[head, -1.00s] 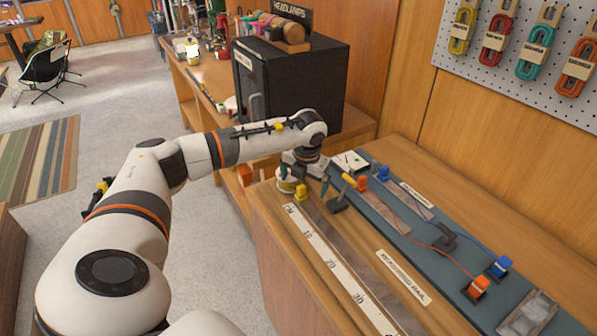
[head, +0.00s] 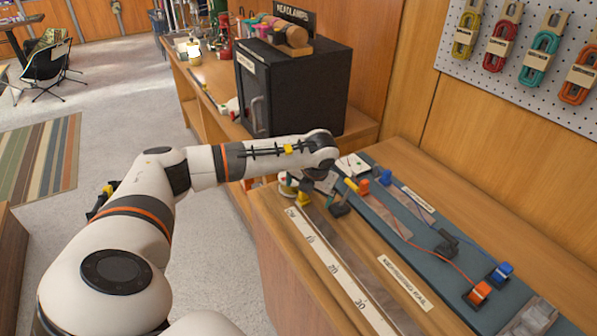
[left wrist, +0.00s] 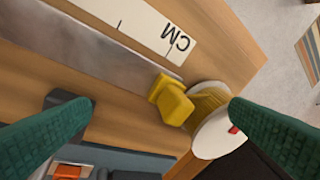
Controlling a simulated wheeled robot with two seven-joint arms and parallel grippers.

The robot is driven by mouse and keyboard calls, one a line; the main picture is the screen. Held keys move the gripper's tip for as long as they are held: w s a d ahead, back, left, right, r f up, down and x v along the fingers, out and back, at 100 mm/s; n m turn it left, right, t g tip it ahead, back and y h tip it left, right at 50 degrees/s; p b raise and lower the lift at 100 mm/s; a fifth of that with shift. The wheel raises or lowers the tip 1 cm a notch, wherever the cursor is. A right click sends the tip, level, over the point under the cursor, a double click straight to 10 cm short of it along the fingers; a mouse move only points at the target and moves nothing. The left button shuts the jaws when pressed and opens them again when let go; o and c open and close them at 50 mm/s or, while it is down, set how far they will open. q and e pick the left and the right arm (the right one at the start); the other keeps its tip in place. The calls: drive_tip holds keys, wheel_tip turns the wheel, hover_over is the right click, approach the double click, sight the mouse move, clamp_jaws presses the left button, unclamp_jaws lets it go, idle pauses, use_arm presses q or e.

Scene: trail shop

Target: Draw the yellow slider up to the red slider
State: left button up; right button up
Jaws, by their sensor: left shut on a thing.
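The yellow slider (head: 304,198) sits at the near-zero end of a grey metal rail (head: 345,258), beside the CM scale. In the left wrist view the yellow slider (left wrist: 172,100) lies between the two green finger pads of my left gripper (left wrist: 160,108). I cannot make out a red slider in either view. My right gripper is out of view.
A white scale (head: 333,268) runs along the rail. Beside it a blue-grey board (head: 425,240) carries orange and blue plugs with wires. A white disc with a yellow spool (left wrist: 215,130) is close to the slider. A black box (head: 295,85) stands behind.

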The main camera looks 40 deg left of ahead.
sight(321, 230)
use_arm(q)
drive_tip(key=s+d+f+h, duration=0.1)
drive_tip(key=d, duration=0.1)
drive_tip(key=s+d+f+g+h, duration=0.1)
drive_tip(key=d, duration=0.2)
drive_tip(key=s+d+f+g+h, duration=0.1)
drive_tip(key=d, duration=0.1)
drive_tip(key=shift+s+d+f+h, duration=0.2)
drive_tip(key=shift+s+d+h, duration=0.1)
drive_tip(key=shift+s, duration=0.1)
drive_tip(key=o, duration=0.4)
drive_tip(key=shift+r, duration=0.25)
drive_tip(key=shift+w+d+r+p, duration=0.35)
drive_tip(key=shift+w+r+p, duration=0.2)
drive_tip(key=shift+w+p, duration=0.2)
drive_tip(key=shift+w+r, duration=0.25)
drive_tip(key=shift+r, duration=0.1)
drive_tip(key=shift+s+a+r+p, duration=0.25)
drive_tip(key=shift+r+p, duration=0.2)
drive_tip(key=shift+r, duration=0.2)
drive_tip(key=shift+s+a+r+p, duration=0.1)
drive_tip(key=shift+s+r+p, duration=0.1)
drive_tip(key=shift+r+p, duration=0.35)
drive_tip(key=shift+a+r, duration=0.1)
drive_tip(key=shift+r, duration=0.3)
drive_tip(key=shift+w+r+p, duration=0.1)
drive_tip(key=shift+r+p, duration=0.55)
drive_tip(key=shift+r, duration=0.3)
